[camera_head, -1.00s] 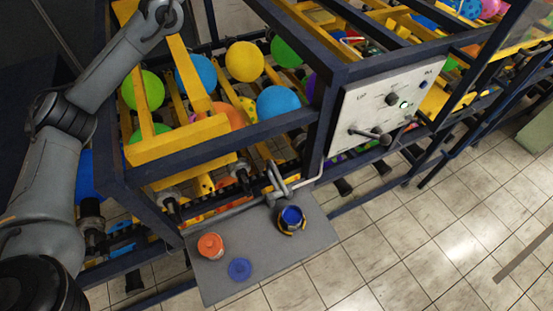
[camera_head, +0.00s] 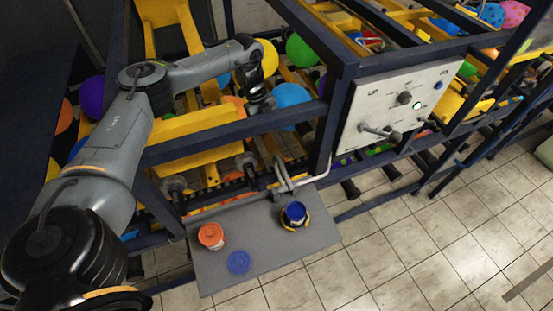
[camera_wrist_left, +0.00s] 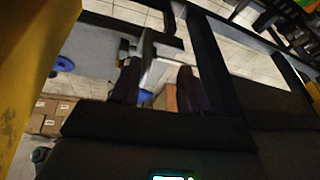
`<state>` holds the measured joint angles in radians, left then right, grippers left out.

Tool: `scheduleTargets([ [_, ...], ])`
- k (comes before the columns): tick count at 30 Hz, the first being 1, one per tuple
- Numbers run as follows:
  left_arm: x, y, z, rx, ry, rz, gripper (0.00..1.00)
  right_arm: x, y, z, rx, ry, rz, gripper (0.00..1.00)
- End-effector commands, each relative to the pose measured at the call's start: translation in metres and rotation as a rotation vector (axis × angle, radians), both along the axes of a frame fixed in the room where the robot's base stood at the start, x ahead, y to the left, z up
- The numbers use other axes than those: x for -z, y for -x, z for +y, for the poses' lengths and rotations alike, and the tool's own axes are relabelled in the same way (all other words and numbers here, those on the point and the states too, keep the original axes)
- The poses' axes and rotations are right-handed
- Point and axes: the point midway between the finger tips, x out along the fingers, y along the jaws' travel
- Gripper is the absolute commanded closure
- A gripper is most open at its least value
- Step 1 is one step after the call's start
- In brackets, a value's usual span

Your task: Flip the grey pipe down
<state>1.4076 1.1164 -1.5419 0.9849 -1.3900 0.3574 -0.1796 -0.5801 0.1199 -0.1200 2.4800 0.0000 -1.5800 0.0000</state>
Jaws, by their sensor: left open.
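The grey pipe (camera_head: 283,177) is at the machine's front, at the inner edge of the grey shelf, with its bent handle part sticking up. My left gripper (camera_head: 262,100) is over the front frame bar, above and a little left of the pipe, and apart from it. The fingertips are small and dark there. In the left wrist view the left gripper (camera_wrist_left: 158,88) shows two dark fingers spread apart, with nothing clearly held between them. I cannot surely pick out the pipe in that view. My right gripper is not in view.
The grey shelf (camera_head: 262,268) holds an orange-lidded pot (camera_head: 211,236), a blue lid (camera_head: 238,262) and a blue pot (camera_head: 295,214). The navy frame bar (camera_head: 235,133) lies near my left gripper. A white control panel (camera_head: 388,105) stands right. Balloons fill the machine behind.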

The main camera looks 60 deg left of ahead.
Motion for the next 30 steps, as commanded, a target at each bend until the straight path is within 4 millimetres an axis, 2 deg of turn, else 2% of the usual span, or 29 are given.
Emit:
scheduleTargets([
  [3,-0.001,0.011,-0.007,0.01,0.039,0.043,0.55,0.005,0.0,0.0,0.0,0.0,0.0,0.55],
  [8,0.008,0.015,-0.014,0.015,0.055,0.06,0.55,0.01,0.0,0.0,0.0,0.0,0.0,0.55],
  [21,0.065,0.013,-0.037,0.014,0.054,0.059,0.55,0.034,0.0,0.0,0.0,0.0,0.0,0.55],
  [30,0.09,0.012,-0.049,0.013,0.053,0.057,0.55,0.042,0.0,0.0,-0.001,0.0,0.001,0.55],
])
